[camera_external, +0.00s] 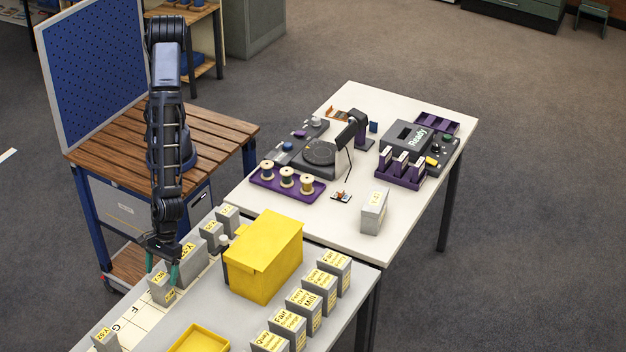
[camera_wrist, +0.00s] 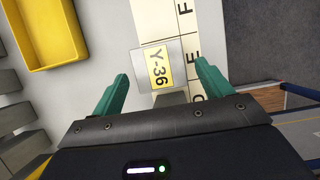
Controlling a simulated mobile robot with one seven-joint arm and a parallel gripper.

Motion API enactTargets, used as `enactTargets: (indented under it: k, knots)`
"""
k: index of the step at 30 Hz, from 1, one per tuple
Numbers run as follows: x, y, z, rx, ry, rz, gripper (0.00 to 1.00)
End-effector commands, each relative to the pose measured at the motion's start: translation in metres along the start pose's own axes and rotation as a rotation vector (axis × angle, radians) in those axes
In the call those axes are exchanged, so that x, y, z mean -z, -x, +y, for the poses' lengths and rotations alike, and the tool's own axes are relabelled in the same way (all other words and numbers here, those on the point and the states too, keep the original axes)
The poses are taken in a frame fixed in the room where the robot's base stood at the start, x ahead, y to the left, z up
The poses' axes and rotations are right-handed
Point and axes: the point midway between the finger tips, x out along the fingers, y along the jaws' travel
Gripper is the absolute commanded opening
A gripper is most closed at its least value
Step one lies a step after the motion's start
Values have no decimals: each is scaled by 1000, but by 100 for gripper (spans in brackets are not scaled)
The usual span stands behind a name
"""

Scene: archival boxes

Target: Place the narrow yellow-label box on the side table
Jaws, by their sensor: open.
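A small grey box with a yellow label (camera_external: 162,291) stands on the lettered strip of the near grey table, under my gripper (camera_external: 163,268). Several other grey boxes with yellow labels stand along the strip, including a larger one (camera_external: 189,258) and one at the near left (camera_external: 105,340). Another yellow-label box (camera_external: 374,213) stands on the white table (camera_external: 415,225).
A large yellow box (camera_external: 264,255) and a yellow tray (camera_external: 198,342) are on the near table. Several labelled grey boxes (camera_external: 304,308) line its right side. A wooden slatted bench (camera_external: 215,130) stands behind.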

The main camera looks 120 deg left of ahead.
Motion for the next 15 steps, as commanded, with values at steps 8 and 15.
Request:
enactTargets:
  k: [8, 15]
  knots:
    - [0, 42, 0, -1, -1, -1, 78]
    - [0, 62, 0, 0, 0, 0, 78]
